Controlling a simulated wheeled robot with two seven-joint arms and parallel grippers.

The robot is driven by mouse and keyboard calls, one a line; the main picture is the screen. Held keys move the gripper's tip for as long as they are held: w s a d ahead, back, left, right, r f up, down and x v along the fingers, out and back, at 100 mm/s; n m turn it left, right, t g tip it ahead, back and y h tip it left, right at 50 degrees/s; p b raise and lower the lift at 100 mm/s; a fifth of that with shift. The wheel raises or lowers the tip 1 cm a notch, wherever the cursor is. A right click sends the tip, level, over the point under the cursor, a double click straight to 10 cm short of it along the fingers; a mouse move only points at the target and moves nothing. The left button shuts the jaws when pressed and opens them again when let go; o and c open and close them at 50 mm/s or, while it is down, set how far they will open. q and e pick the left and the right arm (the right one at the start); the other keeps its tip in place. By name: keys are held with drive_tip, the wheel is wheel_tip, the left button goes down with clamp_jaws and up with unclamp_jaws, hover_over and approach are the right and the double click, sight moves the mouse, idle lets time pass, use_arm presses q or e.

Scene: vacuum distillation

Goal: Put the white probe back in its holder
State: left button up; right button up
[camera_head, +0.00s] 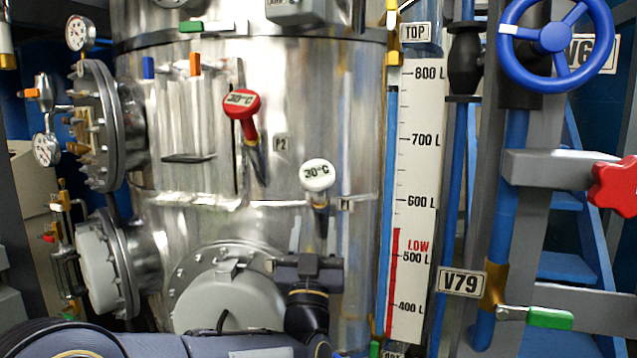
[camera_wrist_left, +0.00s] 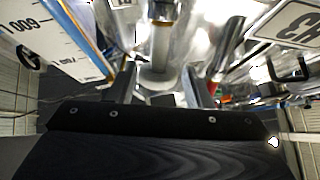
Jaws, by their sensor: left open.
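The white probe (camera_head: 317,175), with a round head marked 30°C, stands near upright in front of the steel tank, beside the P1 label (camera_head: 346,204). Its stem runs down behind my left gripper (camera_head: 310,264), which hides the lower end. My left gripper is open, just below the probe head. In the left wrist view, a grey stem with a brass-coloured band (camera_wrist_left: 163,12), apparently the probe's, shows between the fingers (camera_wrist_left: 162,92). I cannot tell whether they touch it. No separate holder is clearly visible. My right gripper is not in view.
A red probe (camera_head: 241,104) leans left of the white one, near the P2 label (camera_head: 281,148). A level scale (camera_head: 415,200), blue pipes and a blue valve wheel (camera_head: 557,40) stand to the right. A round flange cover (camera_head: 225,303) lies low behind my arm.

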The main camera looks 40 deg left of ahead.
sight(318, 195)
use_arm(q)
drive_tip(key=p+x, duration=0.3)
drive_tip(key=x, duration=0.2)
drive_tip(key=shift+r, duration=0.1)
drive_tip(key=shift+w+a+r, duration=0.15)
drive_tip(key=shift+w+a, duration=0.05)
drive_tip(key=shift+w, duration=0.15)
drive_tip(key=shift+x, duration=0.85)
drive_tip(key=shift+c, duration=0.3)
clamp_jaws()
drive_tip(key=shift+s+d+r+p, duration=0.15)
drive_tip(key=shift+s+d+r, duration=0.15)
drive_tip(key=shift+s+r, duration=0.25)
drive_tip(key=shift+s+d+r+p, duration=0.2)
drive_tip(key=shift+s+d+r, duration=0.15)
drive_tip(key=shift+r, duration=0.4)
drive_tip(key=shift+s+d+r+p, duration=0.15)
drive_tip(key=shift+s+d+r, duration=0.1)
drive_tip(key=shift+s+r, duration=0.35)
